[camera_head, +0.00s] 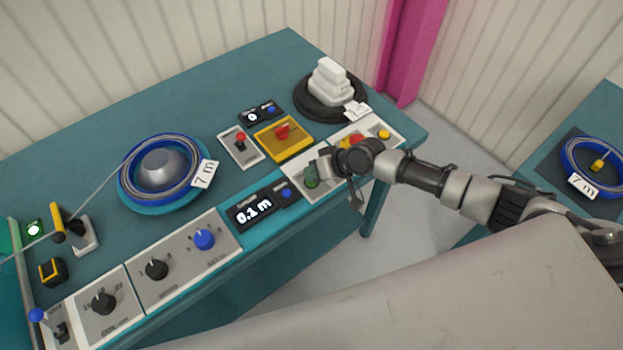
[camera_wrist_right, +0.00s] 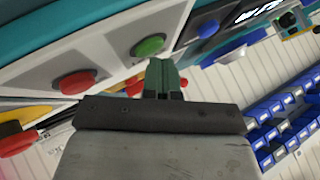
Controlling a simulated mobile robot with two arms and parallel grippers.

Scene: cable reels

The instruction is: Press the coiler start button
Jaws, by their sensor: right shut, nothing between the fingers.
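The green button (camera_head: 311,184) sits on a pale control plate at the table's front edge and is partly covered by my right gripper in the head view. It also shows clearly in the right wrist view (camera_wrist_right: 148,45). My right gripper (camera_head: 321,172) is shut and empty, its dark green fingertips (camera_wrist_right: 163,68) close beside the green button. I cannot tell whether they touch it. A red button (camera_wrist_right: 75,82) lies to the left of the green one in the wrist view. My left gripper is not in view.
A display (camera_head: 254,211) reads 0.1 m. Knob panels (camera_head: 183,258) line the front edge to its left. A blue cable coil (camera_head: 160,175) tagged 7 m sits on the table. A second table (camera_head: 600,120) is at right.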

